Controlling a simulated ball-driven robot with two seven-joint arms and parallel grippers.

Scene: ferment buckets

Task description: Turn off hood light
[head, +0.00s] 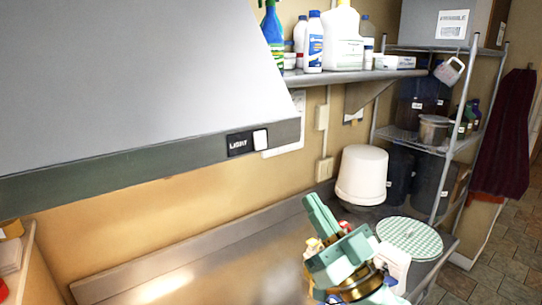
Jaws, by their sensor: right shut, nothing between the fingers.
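The range hood (120,75) fills the upper left of the head view. Its dark front band (120,170) carries a black panel marked LIGHT (240,144) near the right end, with a white rocker switch (260,139) on it. Which way the switch is tipped is too small to tell. The wall below the hood glows warm, and a bright patch lies on the steel counter (225,255). My right gripper (316,206), teal, is shut and empty, pointing up over the counter. It is below and right of the switch, apart from it. My left gripper is out of view.
A white bucket (362,176) and a round checkered item (410,239) stand behind and right of my right gripper. A shelf (345,76) with bottles is above right of the switch. A wire rack (430,138) stands farther right. Space before the switch looks clear.

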